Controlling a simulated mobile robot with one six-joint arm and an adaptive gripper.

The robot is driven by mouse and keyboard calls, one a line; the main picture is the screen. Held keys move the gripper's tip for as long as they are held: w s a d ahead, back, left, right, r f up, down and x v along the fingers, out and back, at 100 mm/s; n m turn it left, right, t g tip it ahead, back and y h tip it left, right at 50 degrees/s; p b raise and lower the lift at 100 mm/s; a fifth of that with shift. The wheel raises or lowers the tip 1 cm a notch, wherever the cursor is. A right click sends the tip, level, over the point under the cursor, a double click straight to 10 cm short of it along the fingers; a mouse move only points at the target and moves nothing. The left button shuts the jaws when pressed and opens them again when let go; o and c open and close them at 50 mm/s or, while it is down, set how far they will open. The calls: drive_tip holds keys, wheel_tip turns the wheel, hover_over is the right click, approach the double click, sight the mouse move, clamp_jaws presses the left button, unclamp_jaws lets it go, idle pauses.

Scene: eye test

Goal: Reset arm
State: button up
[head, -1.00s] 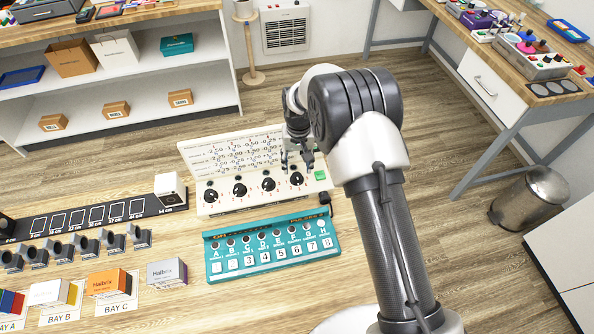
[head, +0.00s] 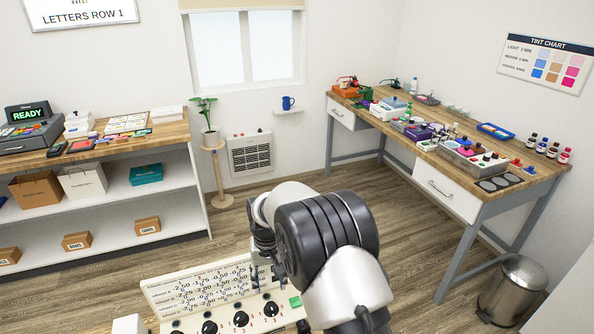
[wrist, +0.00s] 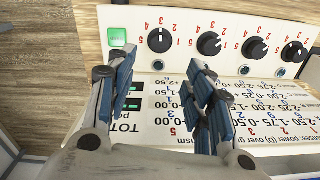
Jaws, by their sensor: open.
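My gripper (wrist: 158,78) is open and empty in the wrist view, its two blue-padded fingers apart above the cream test panel (wrist: 85,15). The panel carries printed rows of lens powers, a green button (wrist: 117,38) and several black dials, one of them nearest the button (wrist: 160,40). In the head view my arm reaches down to the panel (head: 150,289) at the bottom of the picture. My gripper (head: 264,277) is partly hidden there behind my arm. I cannot tell whether the fingertips touch the panel.
A workbench (head: 470,205) with bottles and trays stands at the right, a metal bin (head: 512,290) beside it. A shelf unit (head: 195,180) with boxes stands at the left. A heater (head: 250,154) and a plant stand (head: 220,175) are at the back wall. Wooden floor between them is clear.

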drive_tip(key=s+d+r+m+t, duration=0.1)
drive_tip(key=s+d+r, duration=0.4)
drive_tip(key=d+r, duration=0.5)
drive_tip(key=s+d+r+m+t, duration=0.1)
drive_tip(key=s+d+r, duration=0.4)
drive_tip(key=r, duration=0.8)
drive_tip(key=s+d+r+t, duration=0.1)
drive_tip(key=s+d, duration=0.2)
drive_tip(key=s, duration=0.4)
drive_tip(key=s+d+r, duration=0.1)
drive_tip(key=s+d, duration=0.3)
drive_tip(key=s, duration=0.3)
drive_tip(key=s+d+r+m+t, duration=0.1)
drive_tip(key=s+d, duration=0.3)
drive_tip(key=s, duration=0.3)
drive_tip(key=shift+d+t, duration=0.2)
drive_tip(key=shift+t, duration=0.1)
drive_tip(key=shift+r, duration=0.1)
